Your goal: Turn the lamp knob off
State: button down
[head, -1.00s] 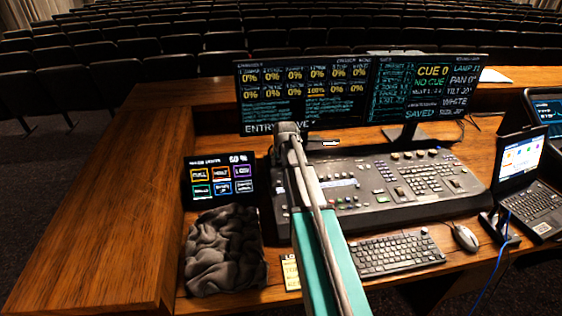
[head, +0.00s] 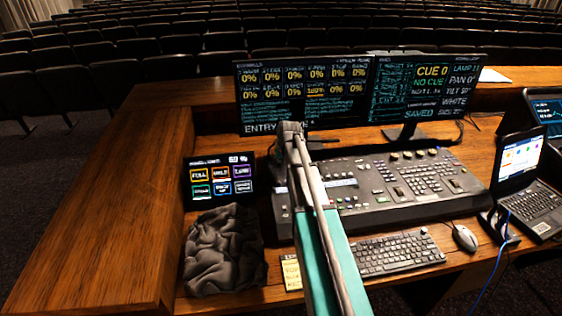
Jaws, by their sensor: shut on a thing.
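The mixing desk (head: 375,205) stands in the middle of the wooden worktop, with many buttons and keys. A row of small round knobs (head: 407,155) runs along its upper right edge. I cannot tell which one, if any, is the lamp knob. My teal and grey arm rises from the bottom and covers part of the desk's left side. Its upper end stands in front of the left monitor's lower edge. My gripper is hidden beyond that end, so its jaws and anything between them do not show.
Two monitors (head: 305,85) (head: 428,90) stand behind the desk. A keyboard (head: 395,253), a mouse (head: 465,238) and a laptop (head: 525,180) are at the right. The left wooden counter (head: 120,200) is clear.

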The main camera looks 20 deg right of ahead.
jog(key=n, duration=0.2)
jog(key=n+y, duration=0.1)
jog(key=n, duration=0.1)
jog(key=shift+d+g+y, duration=0.15)
jog(key=shift+g+y, duration=0.15)
jog(key=shift+n+g+y, duration=0.3)
jog(key=shift+n+y, duration=0.2)
jog(key=shift+n, duration=1.3)
jog(key=shift+c, duration=2.4)
grip_release()
jog(key=shift+w, duration=0.1)
